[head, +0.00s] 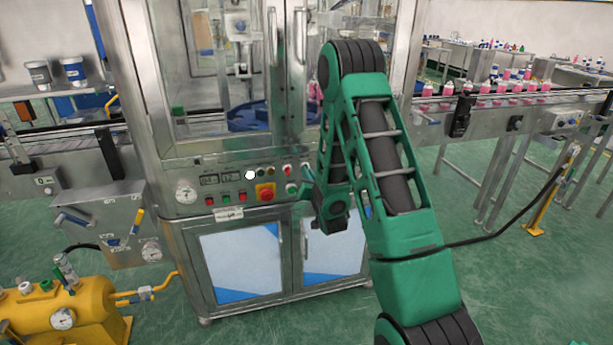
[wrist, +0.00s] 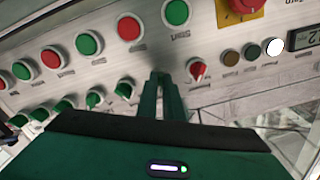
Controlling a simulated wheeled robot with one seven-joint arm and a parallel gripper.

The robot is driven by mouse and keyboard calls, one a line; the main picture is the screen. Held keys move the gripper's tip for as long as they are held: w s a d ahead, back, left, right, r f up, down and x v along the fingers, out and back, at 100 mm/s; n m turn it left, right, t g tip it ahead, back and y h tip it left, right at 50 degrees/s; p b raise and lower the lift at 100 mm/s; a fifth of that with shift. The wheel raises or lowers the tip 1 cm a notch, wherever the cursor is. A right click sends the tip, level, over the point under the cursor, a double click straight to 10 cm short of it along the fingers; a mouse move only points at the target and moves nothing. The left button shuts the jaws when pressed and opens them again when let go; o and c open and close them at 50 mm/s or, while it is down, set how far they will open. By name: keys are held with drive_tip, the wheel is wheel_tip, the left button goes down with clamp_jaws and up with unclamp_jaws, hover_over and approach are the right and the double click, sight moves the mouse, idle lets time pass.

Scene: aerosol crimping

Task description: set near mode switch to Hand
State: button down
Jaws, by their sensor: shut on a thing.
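My gripper (wrist: 162,84) is in the wrist view with its two dark green fingers close together against the sloping metal control panel (wrist: 110,62). The fingers are shut on a small selector knob, the near mode switch, which they hide almost fully, so its pointing direction cannot be read. It sits in a row between a red selector knob (wrist: 197,70) and a green selector knob (wrist: 125,90). In the head view my gripper is at the right part of the panel (head: 220,186), mostly hidden by my green arm.
Several red and green push buttons run beside the knobs, with a red emergency stop (head: 265,192) on yellow. A white lamp (wrist: 274,47) is lit. Glass machine doors stand above the panel. A conveyor with pink bottles (head: 515,87) is at right, a yellow tank (head: 65,310) at lower left.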

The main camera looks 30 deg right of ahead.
drive_tip(key=n, duration=1)
drive_tip(key=shift+f+n, duration=0.1)
drive_tip(key=shift+n, duration=0.3)
drive_tip(key=shift+a, duration=0.1)
idle(0.3)
drive_tip(key=c, duration=2)
unclamp_jaws()
drive_tip(key=shift+o, duration=0.5)
drive_tip(key=shift+s, duration=0.1)
